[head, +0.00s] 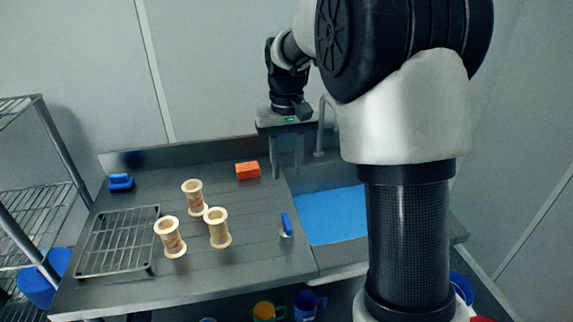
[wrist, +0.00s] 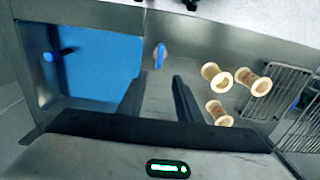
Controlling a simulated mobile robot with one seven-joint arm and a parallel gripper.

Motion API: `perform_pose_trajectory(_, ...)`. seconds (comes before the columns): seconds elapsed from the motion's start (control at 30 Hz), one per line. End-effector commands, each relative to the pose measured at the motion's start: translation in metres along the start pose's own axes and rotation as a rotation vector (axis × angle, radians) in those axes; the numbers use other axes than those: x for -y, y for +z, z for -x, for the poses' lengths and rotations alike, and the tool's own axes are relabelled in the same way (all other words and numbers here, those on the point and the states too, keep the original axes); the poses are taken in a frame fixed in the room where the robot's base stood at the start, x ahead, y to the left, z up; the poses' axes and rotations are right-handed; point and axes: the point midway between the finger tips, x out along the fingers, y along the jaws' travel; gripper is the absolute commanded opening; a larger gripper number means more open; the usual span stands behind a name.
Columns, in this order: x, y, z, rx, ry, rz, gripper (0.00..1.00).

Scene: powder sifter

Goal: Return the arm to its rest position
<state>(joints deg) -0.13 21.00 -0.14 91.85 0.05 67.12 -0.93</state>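My gripper (head: 287,172) hangs fingers-down over the back of the steel counter, near the left edge of the sink. In the wrist view its two fingers (wrist: 159,88) stand apart with nothing between them. My arm reaches in from the right side of the head view and bends down to the gripper.
Three cream spool-shaped containers (head: 219,228) stand upright on the counter (head: 255,262). A wire rack (head: 118,242) lies left; an orange block (head: 248,170) sits behind. A blue-handled tool (head: 286,224) lies beside the blue-bottomed sink (head: 335,216). A tap (head: 322,130) rises close to the gripper.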

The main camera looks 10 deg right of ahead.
Motion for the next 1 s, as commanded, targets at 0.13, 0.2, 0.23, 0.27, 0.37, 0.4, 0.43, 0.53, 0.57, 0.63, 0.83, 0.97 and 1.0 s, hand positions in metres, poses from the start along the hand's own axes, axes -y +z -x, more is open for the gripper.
perform_pose_trajectory(0.13, 0.000, 0.002, 0.004, -0.006, 0.000, 0.000, 0.32)
perform_pose_trajectory(0.2, 0.000, 0.009, 0.014, -0.022, 0.000, -0.001, 0.32)
perform_pose_trajectory(0.23, 0.000, 0.014, 0.021, -0.034, 0.000, -0.001, 0.32)
perform_pose_trajectory(0.27, 0.000, 0.020, 0.029, -0.048, 0.000, -0.001, 0.32)
perform_pose_trajectory(0.37, 0.001, 0.051, 0.060, -0.111, 0.001, -0.003, 0.32)
perform_pose_trajectory(0.4, 0.001, 0.067, 0.072, -0.139, 0.001, -0.004, 0.32)
perform_pose_trajectory(0.43, 0.001, 0.079, 0.081, -0.162, 0.002, -0.005, 0.32)
perform_pose_trajectory(0.53, 0.002, 0.119, 0.102, -0.235, 0.002, -0.007, 0.32)
perform_pose_trajectory(0.57, 0.002, 0.132, 0.107, -0.257, 0.002, -0.008, 0.32)
perform_pose_trajectory(0.63, 0.002, 0.159, 0.115, -0.308, 0.003, -0.010, 0.32)
perform_pose_trajectory(0.83, 0.003, 0.221, 0.117, -0.432, 0.004, -0.014, 0.32)
perform_pose_trajectory(0.97, 0.004, 0.242, 0.111, -0.475, 0.004, -0.016, 0.32)
perform_pose_trajectory(1.0, 0.004, 0.245, 0.109, -0.483, 0.004, -0.016, 0.32)
